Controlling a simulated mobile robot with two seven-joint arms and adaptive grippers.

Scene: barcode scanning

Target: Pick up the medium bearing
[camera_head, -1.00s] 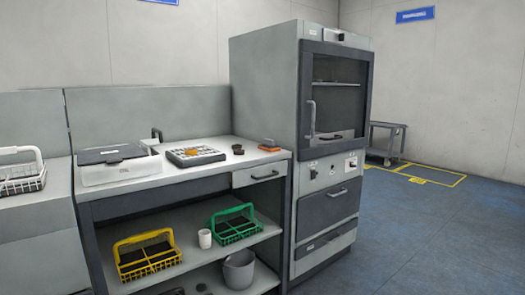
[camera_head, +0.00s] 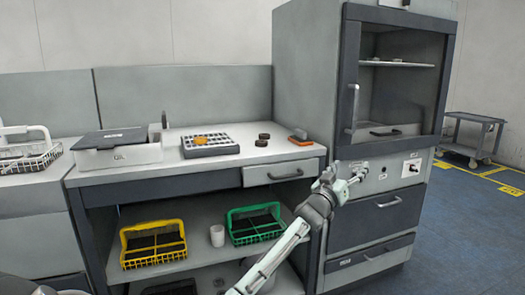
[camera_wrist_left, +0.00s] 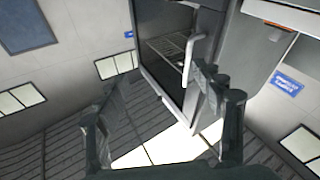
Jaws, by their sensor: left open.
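Two small dark round pieces that look like bearings, a back one (camera_head: 264,136) and a front one (camera_head: 261,143), lie on the worktop (camera_head: 225,165) in the head view. They are too small for me to tell which is the medium one. My left gripper (camera_head: 350,178) is open and empty in front of the cabinet, to the right of and lower than the bearings. In the left wrist view its fingers (camera_wrist_left: 160,88) are apart, with the cabinet beyond. No bearing shows there. My right gripper is not in view.
A grey tray with an orange item (camera_head: 209,146) and an orange-and-grey object (camera_head: 300,137) flank the bearings. A lidded box (camera_head: 117,149) stands left. A drawer (camera_head: 285,172) is below. Yellow (camera_head: 153,244) and green (camera_head: 255,224) baskets and a white cup (camera_head: 217,235) stand on the shelf.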

